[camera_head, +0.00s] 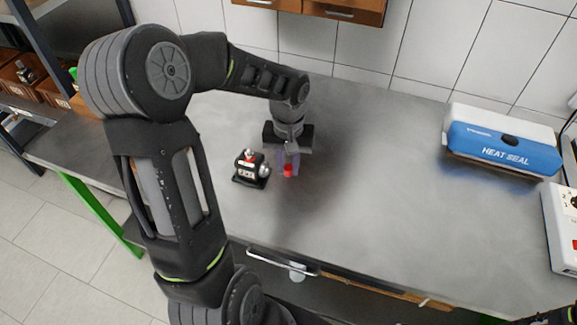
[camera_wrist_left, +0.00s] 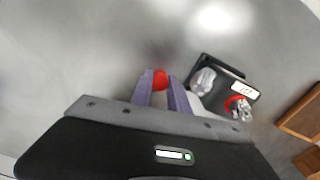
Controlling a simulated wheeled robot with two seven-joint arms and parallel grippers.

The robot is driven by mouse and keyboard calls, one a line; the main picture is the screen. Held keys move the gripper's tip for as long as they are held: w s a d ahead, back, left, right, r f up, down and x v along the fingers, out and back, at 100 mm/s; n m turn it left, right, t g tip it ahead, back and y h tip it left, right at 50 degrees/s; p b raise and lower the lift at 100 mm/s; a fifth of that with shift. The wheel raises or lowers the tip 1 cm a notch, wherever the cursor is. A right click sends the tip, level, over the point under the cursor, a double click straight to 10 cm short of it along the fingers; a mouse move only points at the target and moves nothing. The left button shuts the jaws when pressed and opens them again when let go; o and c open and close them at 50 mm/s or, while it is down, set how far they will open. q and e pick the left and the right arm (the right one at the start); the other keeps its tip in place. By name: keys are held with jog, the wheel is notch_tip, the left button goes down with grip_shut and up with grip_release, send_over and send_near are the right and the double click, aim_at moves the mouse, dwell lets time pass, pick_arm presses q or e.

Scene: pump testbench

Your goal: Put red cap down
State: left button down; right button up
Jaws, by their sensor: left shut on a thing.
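The red cap (camera_head: 288,171) is between the fingertips of my left gripper (camera_head: 289,163), just above or at the grey table top (camera_head: 375,215); I cannot tell whether it touches. In the left wrist view the red cap (camera_wrist_left: 160,80) sits between the two purple fingers of my left gripper (camera_wrist_left: 160,85), which is shut on it. A small black pump (camera_head: 250,168) with a red ring and a white label stands just left of the gripper; it also shows in the left wrist view (camera_wrist_left: 225,90). My right gripper is not clearly in view.
A blue and white heat sealer (camera_head: 503,142) stands at the back right, with a white device (camera_head: 562,225) at the right edge. Wooden drawers (camera_head: 335,8) hang above the back. The table's middle and right are clear. Shelves with bins (camera_head: 25,80) stand at the left.

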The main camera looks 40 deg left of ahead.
pick_arm(q)
jog(key=shift+f, duration=0.7)
jog(key=shift+f, duration=0.2)
jog(key=c, duration=1.3)
grip_release()
jog(key=shift+r, duration=0.1)
jog(key=shift+o, duration=0.2)
jog(key=shift+r, duration=0.15)
